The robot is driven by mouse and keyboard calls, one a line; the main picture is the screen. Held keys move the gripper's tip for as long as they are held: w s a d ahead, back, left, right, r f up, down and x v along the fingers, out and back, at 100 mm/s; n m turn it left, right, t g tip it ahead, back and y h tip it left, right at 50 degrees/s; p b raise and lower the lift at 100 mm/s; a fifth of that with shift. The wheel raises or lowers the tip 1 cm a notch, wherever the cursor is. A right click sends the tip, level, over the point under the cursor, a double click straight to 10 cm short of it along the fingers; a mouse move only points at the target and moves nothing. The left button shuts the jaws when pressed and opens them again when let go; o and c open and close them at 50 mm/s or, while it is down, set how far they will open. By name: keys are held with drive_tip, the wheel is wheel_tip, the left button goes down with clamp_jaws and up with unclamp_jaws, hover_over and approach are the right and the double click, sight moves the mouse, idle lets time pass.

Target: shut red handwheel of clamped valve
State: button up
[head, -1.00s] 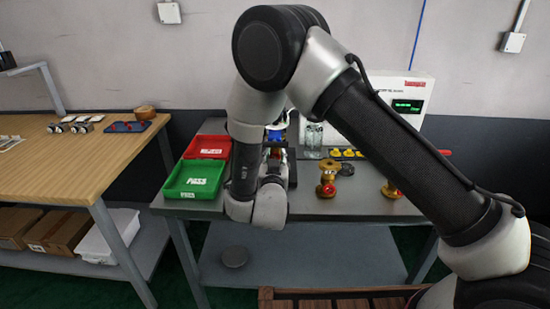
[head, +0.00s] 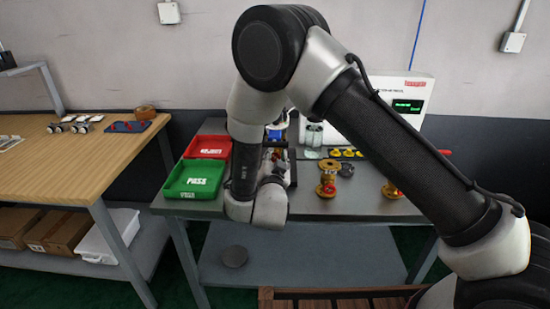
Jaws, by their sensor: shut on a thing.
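The clamped valve stands on the grey bench behind my wrist in the head view, and my arm hides most of it. A blue part (head: 275,134) shows above my wrist. A small reddish patch by my jaws appears to be the red handwheel (head: 282,154); its rim and turn position cannot be made out. My gripper (head: 272,166) reaches in at the valve, mostly hidden behind my own wrist, and is shut on what appears to be the handwheel. Its fingertips are not clearly visible.
A red tray (head: 208,146) and a green PASS tray (head: 192,181) lie left of my wrist. Brass valves with red parts (head: 327,184) (head: 391,190) stand to the right, with yellow pieces (head: 347,153) behind. A white test unit (head: 408,88) stands at the back. The bench front between the valves is clear.

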drive_tip(key=m, duration=1.4)
drive_tip(key=shift+m, duration=0.3)
drive_tip(key=m, duration=0.5)
drive_tip(key=shift+f, duration=0.1)
drive_tip(key=m, duration=0.6)
drive_tip(key=shift+s, duration=0.1)
drive_tip(key=o, duration=1)
